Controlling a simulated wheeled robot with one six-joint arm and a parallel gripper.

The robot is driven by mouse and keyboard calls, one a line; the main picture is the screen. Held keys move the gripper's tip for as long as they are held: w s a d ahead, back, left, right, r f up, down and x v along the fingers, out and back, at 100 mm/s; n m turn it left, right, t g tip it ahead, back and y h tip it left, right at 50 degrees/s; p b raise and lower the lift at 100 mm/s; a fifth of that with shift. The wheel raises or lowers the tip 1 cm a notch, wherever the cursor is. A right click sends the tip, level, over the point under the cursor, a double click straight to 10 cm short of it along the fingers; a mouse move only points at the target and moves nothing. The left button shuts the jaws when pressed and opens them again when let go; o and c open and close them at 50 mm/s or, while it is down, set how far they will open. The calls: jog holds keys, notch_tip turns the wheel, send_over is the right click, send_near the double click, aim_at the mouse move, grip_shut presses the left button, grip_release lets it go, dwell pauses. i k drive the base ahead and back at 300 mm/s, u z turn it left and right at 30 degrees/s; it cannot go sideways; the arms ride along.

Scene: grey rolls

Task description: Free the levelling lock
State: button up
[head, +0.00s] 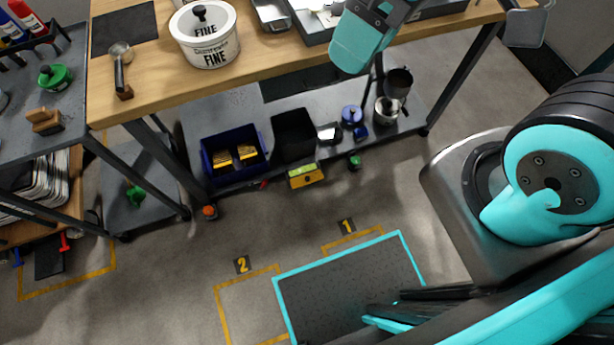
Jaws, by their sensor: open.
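I cannot pick out a levelling lock for certain in the head view. A green knob-like piece (56,77) is on the grey cart top at the left.
The wooden bench (130,85) carries a white pot (205,40) and a scoop (121,68). The lower shelf (200,115) holds a blue bin (205,165), a black bin (293,135) and small parts. Floor outlines marked 1 and 2 (243,264) lie before me; much floor is clear.

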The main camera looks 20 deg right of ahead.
aim_at(264, 183)
jog(key=k, duration=1.3)
jog(key=u, duration=0.55)
jog(key=i, duration=1.55)
jog(key=z, duration=0.55)
